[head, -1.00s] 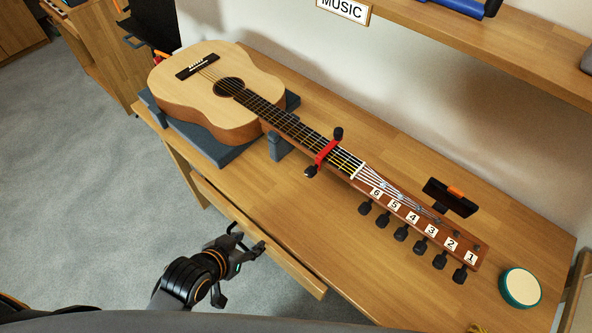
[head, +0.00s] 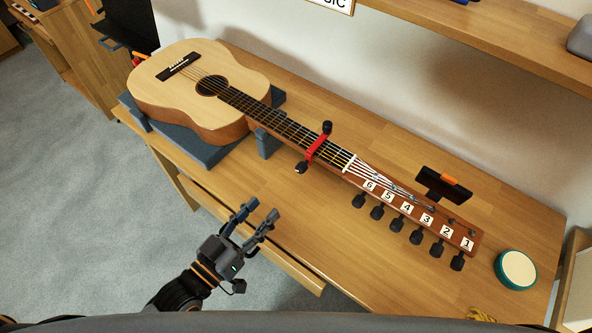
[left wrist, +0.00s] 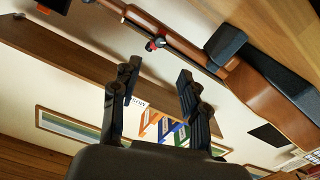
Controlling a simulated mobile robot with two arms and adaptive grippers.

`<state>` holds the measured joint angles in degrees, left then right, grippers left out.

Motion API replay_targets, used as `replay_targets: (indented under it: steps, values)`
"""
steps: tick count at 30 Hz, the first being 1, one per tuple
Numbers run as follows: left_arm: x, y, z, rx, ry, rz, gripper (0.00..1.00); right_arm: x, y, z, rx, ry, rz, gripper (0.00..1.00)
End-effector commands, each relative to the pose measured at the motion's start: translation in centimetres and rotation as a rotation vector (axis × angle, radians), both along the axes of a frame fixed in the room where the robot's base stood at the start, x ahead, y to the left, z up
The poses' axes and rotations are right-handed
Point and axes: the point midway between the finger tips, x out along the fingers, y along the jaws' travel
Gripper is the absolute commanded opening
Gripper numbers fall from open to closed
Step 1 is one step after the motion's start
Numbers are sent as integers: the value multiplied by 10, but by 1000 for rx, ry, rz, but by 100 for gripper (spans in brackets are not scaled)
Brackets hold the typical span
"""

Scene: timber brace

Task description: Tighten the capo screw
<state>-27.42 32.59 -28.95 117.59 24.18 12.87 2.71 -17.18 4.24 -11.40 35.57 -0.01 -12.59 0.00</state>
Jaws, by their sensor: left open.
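A red capo (head: 316,147) is clamped across the neck of the acoustic guitar (head: 205,88). A black knob (head: 301,167) sticks out at the capo's near side, and another dark end shows at its far side. In the left wrist view the capo (left wrist: 155,43) shows beyond the fingers, near the top. My left gripper (head: 259,217) is open and empty, in front of the table's front edge, apart from and nearer than the capo. Its two fingers also show in the left wrist view (left wrist: 158,90). My right gripper is in neither view.
The guitar body rests on a dark grey cradle (head: 190,146), with a neck support (head: 266,143). The headstock (head: 420,214) has numbered labels and black tuner pegs. A dark clip-on device (head: 441,184) and a round teal-rimmed tin (head: 516,268) are at right. The table (head: 300,215) before the neck is clear.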

Motion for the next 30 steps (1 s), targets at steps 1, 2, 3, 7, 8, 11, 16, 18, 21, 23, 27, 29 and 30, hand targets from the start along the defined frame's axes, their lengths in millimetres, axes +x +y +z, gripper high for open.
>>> replay_targets:
  steps: [1, 2, 3, 7, 8, 11, 16, 18, 21, 23, 27, 29, 30]
  values:
    - [7, -5, 2, -2, -2, 1, 45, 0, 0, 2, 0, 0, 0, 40]
    - [11, -8, 3, -4, -3, 1, 45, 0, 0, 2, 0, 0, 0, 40]
    - [17, -13, 3, -3, -4, 0, 45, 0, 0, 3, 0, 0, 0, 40]
    - [40, -29, 3, -2, -3, 0, 45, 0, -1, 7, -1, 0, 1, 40]
    - [46, -33, 3, -2, -4, 0, 45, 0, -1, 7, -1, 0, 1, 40]
    - [63, -46, 3, -1, -3, 0, 45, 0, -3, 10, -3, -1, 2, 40]
    - [87, -63, 2, 1, -1, -1, 45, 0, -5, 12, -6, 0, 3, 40]
    - [94, -68, 1, 1, 0, 0, 45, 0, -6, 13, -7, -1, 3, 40]
    - [100, -73, 1, 1, 0, -1, 45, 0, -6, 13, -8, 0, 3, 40]
    - [102, -75, 1, 2, 1, -1, 45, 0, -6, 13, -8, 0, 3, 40]
    - [104, -76, 0, 2, 1, -1, 45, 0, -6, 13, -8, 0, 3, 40]
    - [104, -76, 0, 2, 1, -1, 45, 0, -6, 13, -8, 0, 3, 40]
    - [104, -76, 0, 2, 1, -1, 45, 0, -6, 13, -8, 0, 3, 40]
